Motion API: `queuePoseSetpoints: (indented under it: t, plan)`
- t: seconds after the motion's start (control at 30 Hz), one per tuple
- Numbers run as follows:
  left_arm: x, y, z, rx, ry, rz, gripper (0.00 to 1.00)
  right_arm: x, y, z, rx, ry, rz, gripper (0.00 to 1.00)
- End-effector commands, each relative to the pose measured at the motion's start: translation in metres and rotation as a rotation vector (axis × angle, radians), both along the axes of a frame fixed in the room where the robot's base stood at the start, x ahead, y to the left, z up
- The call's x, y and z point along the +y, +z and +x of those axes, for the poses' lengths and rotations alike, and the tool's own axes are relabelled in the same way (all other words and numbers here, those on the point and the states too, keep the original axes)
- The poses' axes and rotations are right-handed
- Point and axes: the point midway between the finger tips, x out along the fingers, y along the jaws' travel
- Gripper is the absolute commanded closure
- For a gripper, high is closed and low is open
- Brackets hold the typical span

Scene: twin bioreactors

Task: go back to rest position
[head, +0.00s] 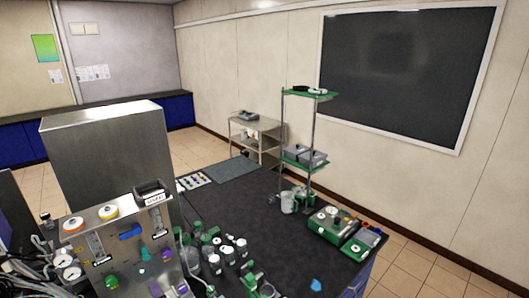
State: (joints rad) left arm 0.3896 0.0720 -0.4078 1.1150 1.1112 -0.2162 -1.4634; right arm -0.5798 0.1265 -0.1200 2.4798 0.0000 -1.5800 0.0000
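Neither of my grippers shows in the head view, and no arm of mine can be made out. What they hold, if anything, is out of sight. The view takes in a dark bench top (262,215) with lab equipment on it. A steel control unit (100,235) with dials, knobs and tubes stands at the near left. Several bottles with white and green caps (228,254) stand to the right of it.
A large steel cabinet (110,150) rises behind the control unit. A green-shelved rack (308,160) stands at the bench's right side, with a green instrument (338,222) nearby. A small blue object (316,285) lies near the front. The bench's middle is clear. A cart (256,138) stands behind.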

Motion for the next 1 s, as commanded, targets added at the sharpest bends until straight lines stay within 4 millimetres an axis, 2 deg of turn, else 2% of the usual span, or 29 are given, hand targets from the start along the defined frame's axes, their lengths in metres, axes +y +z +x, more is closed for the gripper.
queuePoseSetpoints:
  t: [0.03,0.1,0.2,0.33,0.47,0.57,0.67,0.7,0.8,0.9,1.0]
  plan:
    - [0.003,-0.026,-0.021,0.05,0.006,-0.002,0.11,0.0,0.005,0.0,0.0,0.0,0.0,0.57]
    - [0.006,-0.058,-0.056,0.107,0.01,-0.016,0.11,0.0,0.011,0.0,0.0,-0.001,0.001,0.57]
    - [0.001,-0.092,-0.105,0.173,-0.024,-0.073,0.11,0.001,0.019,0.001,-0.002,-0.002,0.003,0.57]
    - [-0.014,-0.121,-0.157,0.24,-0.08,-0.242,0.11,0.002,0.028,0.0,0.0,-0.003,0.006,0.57]
    - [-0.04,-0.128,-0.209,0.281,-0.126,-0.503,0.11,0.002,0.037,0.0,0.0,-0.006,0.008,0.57]
    - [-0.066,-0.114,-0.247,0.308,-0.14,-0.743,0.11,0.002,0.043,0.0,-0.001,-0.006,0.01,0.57]
    - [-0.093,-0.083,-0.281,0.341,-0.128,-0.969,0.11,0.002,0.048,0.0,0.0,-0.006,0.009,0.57]
    - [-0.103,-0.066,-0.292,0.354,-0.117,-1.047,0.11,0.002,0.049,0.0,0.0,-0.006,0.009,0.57]
    - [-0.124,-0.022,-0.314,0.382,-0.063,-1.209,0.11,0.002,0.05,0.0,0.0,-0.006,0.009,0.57]
    - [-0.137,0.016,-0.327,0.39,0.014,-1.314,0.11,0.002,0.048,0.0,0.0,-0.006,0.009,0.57]
    - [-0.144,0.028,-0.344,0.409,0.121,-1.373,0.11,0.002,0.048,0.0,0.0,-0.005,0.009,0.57]
